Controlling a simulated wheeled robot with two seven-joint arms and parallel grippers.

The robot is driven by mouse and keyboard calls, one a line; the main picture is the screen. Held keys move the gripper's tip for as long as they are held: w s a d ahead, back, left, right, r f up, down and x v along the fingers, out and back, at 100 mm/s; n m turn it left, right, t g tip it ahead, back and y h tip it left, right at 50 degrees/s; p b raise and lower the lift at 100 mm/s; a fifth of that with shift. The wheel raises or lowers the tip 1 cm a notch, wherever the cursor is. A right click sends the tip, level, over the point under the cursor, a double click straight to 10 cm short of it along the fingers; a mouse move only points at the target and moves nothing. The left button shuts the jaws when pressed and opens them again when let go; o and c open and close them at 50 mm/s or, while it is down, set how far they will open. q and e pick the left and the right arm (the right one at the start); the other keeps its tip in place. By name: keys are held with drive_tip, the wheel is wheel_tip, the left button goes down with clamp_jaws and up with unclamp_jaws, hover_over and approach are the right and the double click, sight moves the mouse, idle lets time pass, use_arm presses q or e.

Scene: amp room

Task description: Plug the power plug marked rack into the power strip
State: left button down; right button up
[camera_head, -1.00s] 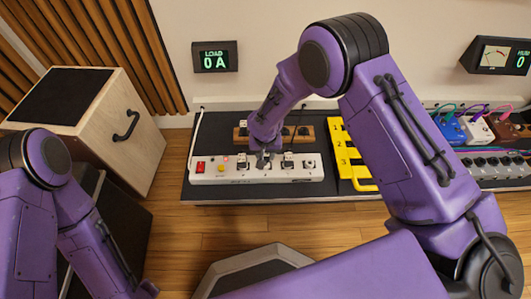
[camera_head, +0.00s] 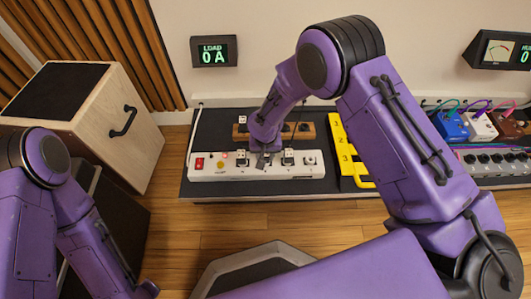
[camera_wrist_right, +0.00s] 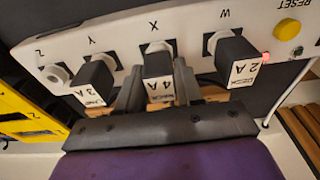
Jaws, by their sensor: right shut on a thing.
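The white power strip (camera_head: 214,174) lies along the front of the dark board. In the right wrist view its outlets are marked W, X, Y and Z. My right gripper (camera_wrist_right: 175,88) is shut on a black plug labelled 4 A (camera_wrist_right: 158,86), at outlet X. The small print under 4 A is too blurred to read surely. Part of outlet X (camera_wrist_right: 157,47) shows past the plug; I cannot tell whether the plug is fully seated. A 2 A plug (camera_wrist_right: 236,62) is at W and a 3 A plug (camera_wrist_right: 93,82) at Y. Outlet Z (camera_wrist_right: 54,74) is empty.
A wooden block (camera_head: 237,132) behind the strip holds a plug. A yellow numbered piece (camera_head: 342,150) stands right of the strip, then several pedals (camera_head: 450,127). A display (camera_head: 213,52) reads LOAD 0 A. The strip has a red switch (camera_head: 199,163) and yellow reset button (camera_wrist_right: 288,29).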

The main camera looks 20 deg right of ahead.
drive_tip(key=o, duration=1.1)
drive_tip(key=shift+o, duration=0.2)
drive_tip(key=r+p, duration=0.1)
drive_tip(key=r, duration=0.2)
drive_tip(key=r+p, duration=0.2)
drive_tip(key=r, duration=0.2)
drive_tip(key=s+r+p, duration=0.1)
drive_tip(key=r+p, duration=0.1)
drive_tip(key=r, duration=0.1)
drive_tip(key=shift+s+a+r, duration=0.1)
drive_tip(key=shift+a+r, duration=0.05)
drive_tip(key=shift+r, duration=0.05)
